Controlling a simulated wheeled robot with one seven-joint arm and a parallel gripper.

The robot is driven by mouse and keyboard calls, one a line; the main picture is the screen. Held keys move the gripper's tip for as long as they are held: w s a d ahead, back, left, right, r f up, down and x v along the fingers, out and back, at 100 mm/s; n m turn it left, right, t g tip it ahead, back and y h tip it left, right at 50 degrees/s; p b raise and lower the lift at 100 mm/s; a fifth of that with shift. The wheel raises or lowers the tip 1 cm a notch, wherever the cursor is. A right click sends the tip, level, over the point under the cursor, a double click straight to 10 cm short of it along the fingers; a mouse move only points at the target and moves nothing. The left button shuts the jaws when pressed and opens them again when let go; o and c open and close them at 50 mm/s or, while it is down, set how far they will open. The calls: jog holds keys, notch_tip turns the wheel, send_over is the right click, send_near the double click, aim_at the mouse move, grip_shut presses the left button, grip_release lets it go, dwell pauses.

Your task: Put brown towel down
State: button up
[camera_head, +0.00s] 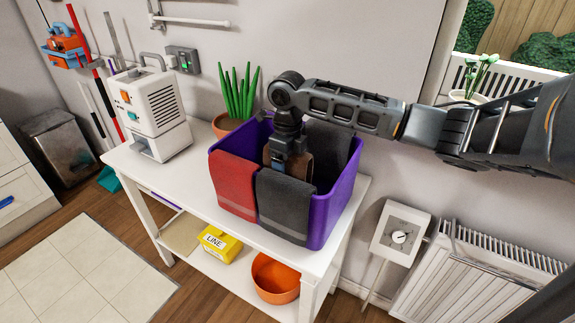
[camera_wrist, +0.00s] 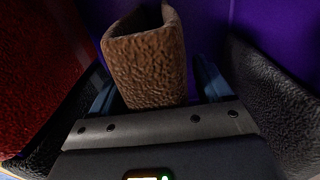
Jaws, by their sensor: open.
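The brown towel (camera_wrist: 146,62) is folded over and stands inside the purple bin (camera_head: 334,210), close in front of my gripper in the wrist view. In the head view only a part of the brown towel (camera_head: 298,168) shows behind my gripper (camera_head: 282,163), which points down into the bin. My gripper is open. In the wrist view its bluish fingers (camera_wrist: 158,88) show to the left and right of the towel. The towel's lower end is hidden, and I cannot tell whether it touches a finger or the bin floor.
A red towel (camera_head: 236,185) and a dark grey towel (camera_head: 285,205) hang over the bin's front wall. Another dark towel (camera_head: 334,146) hangs at the back. The white table (camera_head: 180,172) also holds a plant (camera_head: 238,100) and a white appliance (camera_head: 153,108).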

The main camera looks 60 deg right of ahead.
notch_tip(320, 180, up, 12)
jog(key=shift+r+b, duration=0.1)
jog(key=shift+b, duration=0.75)
